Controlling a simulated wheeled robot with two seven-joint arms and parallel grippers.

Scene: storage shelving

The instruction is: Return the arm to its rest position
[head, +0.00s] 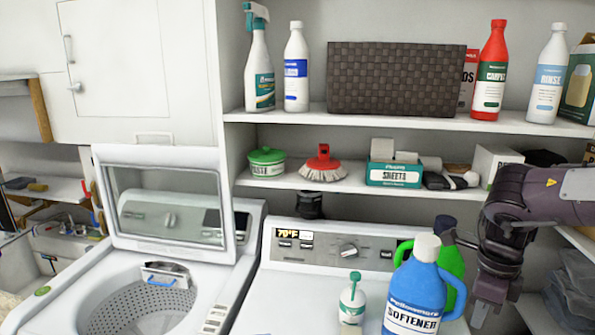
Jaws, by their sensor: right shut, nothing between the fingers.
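My right arm comes in from the right edge and bends down beside the bottles on the machine top. My right gripper (479,315) is low at the right, beside the blue softener bottle (412,290), shut and with nothing held. Its fingertips are near the bottom edge of the picture and only partly clear. My left gripper is not in view.
A green bottle (452,262) stands behind the softener, close to my right arm. A small white bottle (352,298) is left of it. Shelves above hold a dark woven basket (395,80) and a sheets box (394,174). The washer lid (165,205) stands open at left.

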